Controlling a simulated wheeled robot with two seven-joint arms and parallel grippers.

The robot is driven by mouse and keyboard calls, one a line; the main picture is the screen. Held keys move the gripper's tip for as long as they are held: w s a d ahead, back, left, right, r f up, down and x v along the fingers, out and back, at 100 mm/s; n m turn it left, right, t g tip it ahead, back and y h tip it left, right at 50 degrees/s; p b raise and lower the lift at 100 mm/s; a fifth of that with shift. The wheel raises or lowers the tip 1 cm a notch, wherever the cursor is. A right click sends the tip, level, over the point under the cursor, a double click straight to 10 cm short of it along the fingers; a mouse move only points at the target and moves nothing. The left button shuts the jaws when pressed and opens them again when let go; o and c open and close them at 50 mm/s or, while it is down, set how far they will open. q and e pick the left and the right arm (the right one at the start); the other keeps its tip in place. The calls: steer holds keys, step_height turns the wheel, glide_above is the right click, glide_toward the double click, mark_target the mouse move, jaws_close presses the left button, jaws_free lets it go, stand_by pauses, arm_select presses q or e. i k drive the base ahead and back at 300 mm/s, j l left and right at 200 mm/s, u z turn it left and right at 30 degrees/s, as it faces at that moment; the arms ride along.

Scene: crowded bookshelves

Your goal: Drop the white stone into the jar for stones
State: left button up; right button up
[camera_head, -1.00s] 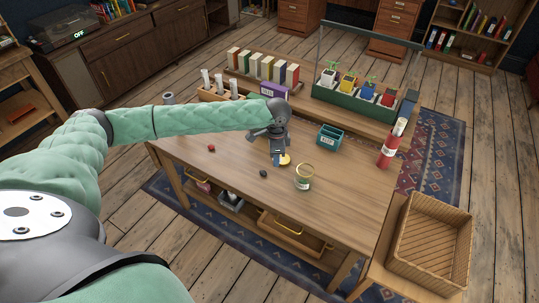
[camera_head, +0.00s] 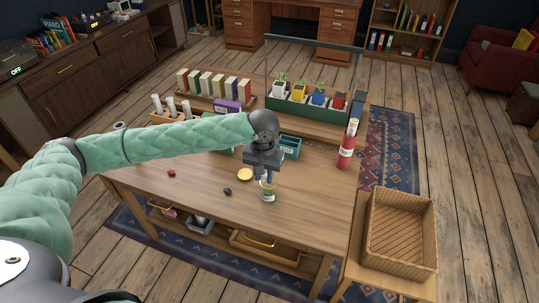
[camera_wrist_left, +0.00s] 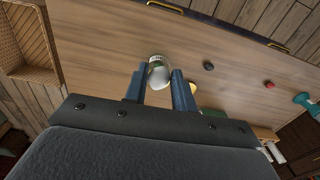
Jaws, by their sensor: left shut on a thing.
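How far the stone is above the rim I cannot tell. My right gripper is not in view.
A dark stone (camera_head: 227,191) and a red stone (camera_head: 171,173) lie further left. A teal box (camera_head: 290,148) and a red cylinder (camera_head: 346,150) stand behind. A wicker basket (camera_head: 372,235) is at the right.

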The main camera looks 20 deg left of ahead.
mark_target(274, 198)
steer(key=j+z, duration=0.15)
steer(key=z, duration=0.2)
steer(key=k+j+z, duration=0.1)
steer(key=z, duration=0.3)
steer(key=k+j+z, duration=0.1)
steer(key=z, duration=0.25)
steer(key=k+j, duration=0.5)
steer(key=k, duration=0.05)
